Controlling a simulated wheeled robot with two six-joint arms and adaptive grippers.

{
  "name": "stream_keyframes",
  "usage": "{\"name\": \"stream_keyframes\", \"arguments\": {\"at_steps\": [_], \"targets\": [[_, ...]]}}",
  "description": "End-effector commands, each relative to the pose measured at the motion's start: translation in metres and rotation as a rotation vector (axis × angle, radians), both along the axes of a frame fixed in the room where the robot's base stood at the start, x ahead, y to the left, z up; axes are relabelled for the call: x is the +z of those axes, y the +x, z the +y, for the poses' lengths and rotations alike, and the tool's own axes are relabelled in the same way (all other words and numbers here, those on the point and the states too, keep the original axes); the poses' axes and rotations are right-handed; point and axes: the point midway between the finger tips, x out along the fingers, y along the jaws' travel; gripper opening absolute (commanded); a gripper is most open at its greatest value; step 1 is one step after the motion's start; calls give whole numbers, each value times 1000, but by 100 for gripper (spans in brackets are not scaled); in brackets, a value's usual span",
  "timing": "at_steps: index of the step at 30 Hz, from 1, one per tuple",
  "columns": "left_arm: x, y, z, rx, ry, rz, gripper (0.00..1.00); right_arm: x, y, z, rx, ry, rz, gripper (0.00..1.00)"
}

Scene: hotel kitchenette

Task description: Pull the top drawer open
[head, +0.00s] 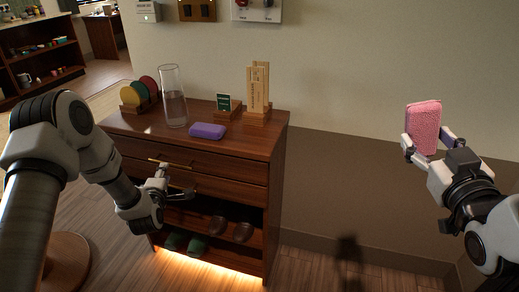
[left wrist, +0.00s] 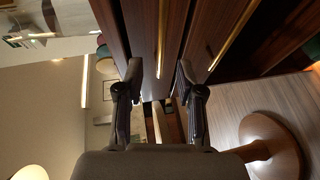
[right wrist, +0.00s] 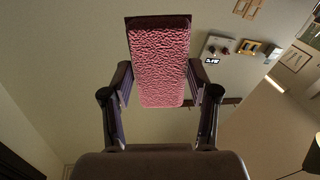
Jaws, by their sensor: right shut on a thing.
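The dark wood cabinet (head: 250,150) has two stacked drawers, and both look shut. The top drawer (head: 215,164) has a slim brass handle (head: 170,163), which also shows in the left wrist view (left wrist: 162,40). My left gripper (head: 178,181) is at the drawer fronts, turned sideways. Its fingers (left wrist: 158,92) are apart and empty, with the top handle in line with the gap; I cannot tell if they touch it. My right gripper (head: 427,146) is shut on a pink textured sponge (head: 423,127), held up clear of everything; it fills the right wrist view's middle (right wrist: 160,60).
On the cabinet top stand colored discs in a rack (head: 148,90), a glass vase (head: 173,97), a purple case (head: 207,131), a small green sign (head: 224,103) and a wooden block holder (head: 257,88). The lower drawer's handle (left wrist: 232,36) is close by. Shoes (head: 243,231) sit on the shelf below.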

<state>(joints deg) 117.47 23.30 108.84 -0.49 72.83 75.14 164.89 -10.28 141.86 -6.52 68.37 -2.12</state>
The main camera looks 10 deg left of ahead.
Motion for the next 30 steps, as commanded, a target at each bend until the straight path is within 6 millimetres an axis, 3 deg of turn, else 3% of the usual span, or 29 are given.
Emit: {"name": "stream_keyframes", "arguments": {"at_steps": [3,9,19,20,23,30], "targets": [[-6,28,9,-2,3,-2,37,-2,0,0,0,0,-1,32],[-13,62,20,-1,2,2,37,-4,0,0,0,0,-2,32],[-15,71,23,-2,1,4,37,-4,0,0,0,0,-2,32],[-15,71,23,-2,1,4,34,-4,0,0,0,0,-2,32],[-15,71,23,-2,1,4,0,-4,0,0,0,0,-2,32],[-15,71,23,-2,0,4,0,-4,0,0,0,0,-2,32]]}}
